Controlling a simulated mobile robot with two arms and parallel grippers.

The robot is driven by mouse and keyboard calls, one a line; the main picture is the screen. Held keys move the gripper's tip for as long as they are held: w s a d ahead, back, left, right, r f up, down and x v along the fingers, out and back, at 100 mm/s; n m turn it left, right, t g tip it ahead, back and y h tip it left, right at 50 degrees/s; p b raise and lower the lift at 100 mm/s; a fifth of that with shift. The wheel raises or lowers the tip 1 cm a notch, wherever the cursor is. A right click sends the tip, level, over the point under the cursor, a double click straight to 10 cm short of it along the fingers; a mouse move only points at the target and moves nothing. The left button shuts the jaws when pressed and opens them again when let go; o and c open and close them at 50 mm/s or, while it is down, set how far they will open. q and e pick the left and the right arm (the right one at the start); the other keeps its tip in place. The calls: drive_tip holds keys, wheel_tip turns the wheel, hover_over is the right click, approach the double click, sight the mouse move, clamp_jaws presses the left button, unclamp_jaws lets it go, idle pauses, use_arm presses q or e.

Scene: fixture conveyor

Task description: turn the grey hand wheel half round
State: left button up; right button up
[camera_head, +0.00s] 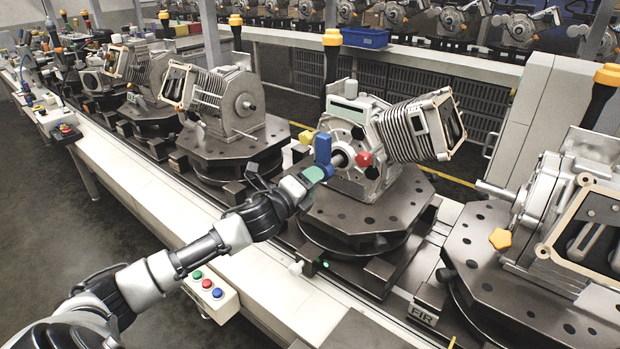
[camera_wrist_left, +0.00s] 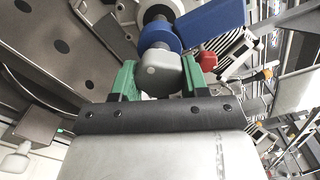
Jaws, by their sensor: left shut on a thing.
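The grey hand wheel (camera_wrist_left: 160,72) shows in the left wrist view as a rounded grey knob with a blue disc (camera_wrist_left: 160,38) just behind it. My left gripper (camera_wrist_left: 158,80) has its green fingers on both sides of the knob and is shut on it. In the head view my left gripper (camera_head: 316,175) is at the front of the middle engine fixture, beside a blue block (camera_head: 323,148) and below a yellow knob (camera_head: 306,137). The grey knob is hidden there by the gripper. My right gripper is not in view.
A red knob (camera_head: 363,159) sits close to the right of my gripper. The ribbed cylinder (camera_head: 409,131) juts to the right. A dark turntable plate (camera_head: 375,215) lies below. A button box (camera_head: 211,296) stands near my forearm. The white bench front (camera_head: 270,290) is mostly clear.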

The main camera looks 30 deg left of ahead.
use_arm(q)
drive_tip(key=n, duration=0.1)
drive_tip(key=n+p, duration=0.1)
drive_tip(key=n, duration=0.1)
drive_tip(key=n+p, duration=0.1)
drive_tip(key=shift+r+n, duration=0.25)
drive_tip(key=shift+n, duration=0.05)
drive_tip(key=n+p, duration=0.3)
drive_tip(key=n, duration=0.2)
drive_tip(key=shift+r+n, duration=0.15)
drive_tip(key=shift+n, duration=0.15)
drive_tip(key=n+p, duration=0.3)
drive_tip(key=n, duration=0.2)
drive_tip(key=shift+a, duration=0.1)
drive_tip(key=n+p, duration=0.1)
drive_tip(key=n, duration=0.3)
drive_tip(key=shift+n+p, duration=0.3)
drive_tip(key=shift+n, duration=0.1)
drive_tip(key=o, duration=0.9)
drive_tip(key=shift+a, duration=0.1)
